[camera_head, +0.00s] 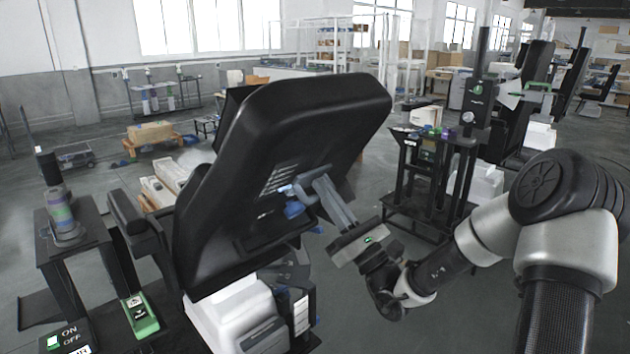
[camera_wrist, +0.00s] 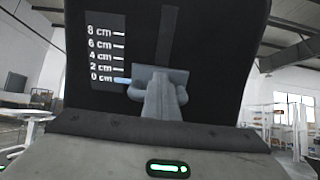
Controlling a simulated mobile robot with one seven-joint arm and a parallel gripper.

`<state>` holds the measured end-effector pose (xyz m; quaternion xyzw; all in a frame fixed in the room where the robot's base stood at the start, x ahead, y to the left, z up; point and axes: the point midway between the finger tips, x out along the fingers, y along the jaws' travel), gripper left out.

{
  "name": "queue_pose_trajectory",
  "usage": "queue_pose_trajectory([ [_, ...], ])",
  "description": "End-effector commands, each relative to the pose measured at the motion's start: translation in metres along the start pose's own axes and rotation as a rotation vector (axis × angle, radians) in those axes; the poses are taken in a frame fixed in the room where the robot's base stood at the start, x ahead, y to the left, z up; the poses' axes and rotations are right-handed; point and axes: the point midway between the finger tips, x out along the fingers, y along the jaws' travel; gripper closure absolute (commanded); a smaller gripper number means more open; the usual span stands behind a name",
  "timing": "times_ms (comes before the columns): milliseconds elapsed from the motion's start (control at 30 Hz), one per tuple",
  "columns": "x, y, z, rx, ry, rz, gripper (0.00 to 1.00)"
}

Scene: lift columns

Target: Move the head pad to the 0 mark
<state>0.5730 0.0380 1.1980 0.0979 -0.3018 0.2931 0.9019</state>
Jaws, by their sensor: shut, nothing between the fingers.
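The black padded chair back (camera_head: 290,120) stands tilted, seen from behind in the head view; I cannot tell where the head pad ends and the rest of the back begins. In the wrist view, a scale plate (camera_wrist: 106,42) on its rear reads 0 to 8 cm, beside a dark vertical slot (camera_wrist: 165,38). A pale blue pointer (camera_wrist: 123,80) lies level with the 0 cm line. My gripper (camera_head: 312,180) is shut at the rear of the back; its fingertips (camera_wrist: 160,76) are in front of a blue-grey curved part (camera_wrist: 181,95), mostly hidden. Contact is unclear.
A side table (camera_head: 62,212) holds a stacked cylinder at left. A green switch box (camera_head: 140,314) sits low in front. A dark equipment stand (camera_head: 425,165) is right of the chair. Open floor (camera_head: 400,250) lies between chair and stand.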

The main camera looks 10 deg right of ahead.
Motion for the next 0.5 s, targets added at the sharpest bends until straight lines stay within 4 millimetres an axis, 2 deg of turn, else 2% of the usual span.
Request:
queue_pose_trajectory([
  [500, 0.001, -0.0001, 0.006, 0.0, 0.001, 0.0, 1.0],
])
